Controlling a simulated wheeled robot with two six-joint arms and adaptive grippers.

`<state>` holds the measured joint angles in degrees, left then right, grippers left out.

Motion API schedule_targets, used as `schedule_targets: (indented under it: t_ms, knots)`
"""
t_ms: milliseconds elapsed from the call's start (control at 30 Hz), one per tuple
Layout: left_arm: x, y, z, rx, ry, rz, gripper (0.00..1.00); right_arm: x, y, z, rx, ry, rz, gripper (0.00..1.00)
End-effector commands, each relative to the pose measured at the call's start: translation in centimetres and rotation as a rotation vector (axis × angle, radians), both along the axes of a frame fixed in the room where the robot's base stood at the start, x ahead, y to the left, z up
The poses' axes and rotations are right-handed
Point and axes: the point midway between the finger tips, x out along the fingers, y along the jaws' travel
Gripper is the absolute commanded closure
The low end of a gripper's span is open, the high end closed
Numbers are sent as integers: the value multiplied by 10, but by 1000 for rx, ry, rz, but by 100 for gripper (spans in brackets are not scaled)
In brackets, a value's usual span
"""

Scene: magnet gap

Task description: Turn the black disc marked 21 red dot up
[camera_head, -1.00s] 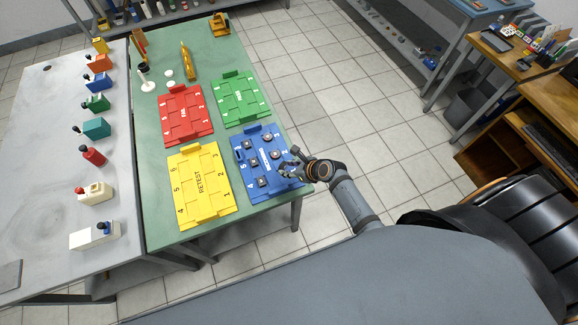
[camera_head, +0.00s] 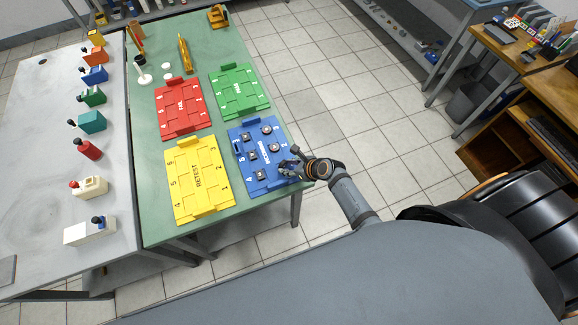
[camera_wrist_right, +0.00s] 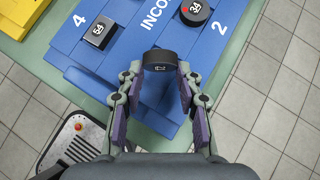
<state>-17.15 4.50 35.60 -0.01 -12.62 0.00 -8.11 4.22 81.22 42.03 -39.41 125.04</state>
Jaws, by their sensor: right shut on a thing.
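My right gripper (camera_head: 291,168) is over the front right part of the blue INCOMING tray (camera_head: 272,187). In the right wrist view the right gripper (camera_wrist_right: 159,80) is shut on a black disc (camera_wrist_right: 161,55), held between its two fingertips. A small pale marking shows on the disc's face toward the camera, too small to read surely. No red dot shows on it, and its far side is hidden. The tray (camera_wrist_right: 128,52) lies beneath; I cannot tell whether the disc touches it. My left gripper is not in view.
A dark block marked 54 (camera_wrist_right: 98,33) and a round disc marked 34 (camera_wrist_right: 195,11), red dot showing, sit on the blue tray. Yellow (camera_head: 182,207), red (camera_head: 163,125) and green (camera_head: 228,75) trays lie nearby. Open floor borders the green table's right edge.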

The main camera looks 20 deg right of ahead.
Motion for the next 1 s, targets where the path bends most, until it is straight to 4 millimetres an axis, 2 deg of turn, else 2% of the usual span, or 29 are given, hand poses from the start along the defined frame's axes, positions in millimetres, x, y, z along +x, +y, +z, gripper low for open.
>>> schedule_targets:
  t_ms: [733, 767, 933, 1000]
  knots:
    - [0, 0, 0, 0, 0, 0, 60, 0, 0, -4, 1, -1, 0, 92]
    - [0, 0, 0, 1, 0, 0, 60, 0, 0, -3, 1, -1, 0, 61]
    - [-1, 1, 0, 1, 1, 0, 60, 0, 0, -4, 1, -1, 0, 38]
    - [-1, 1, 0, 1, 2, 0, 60, 0, 0, -4, 1, -1, 0, 38]
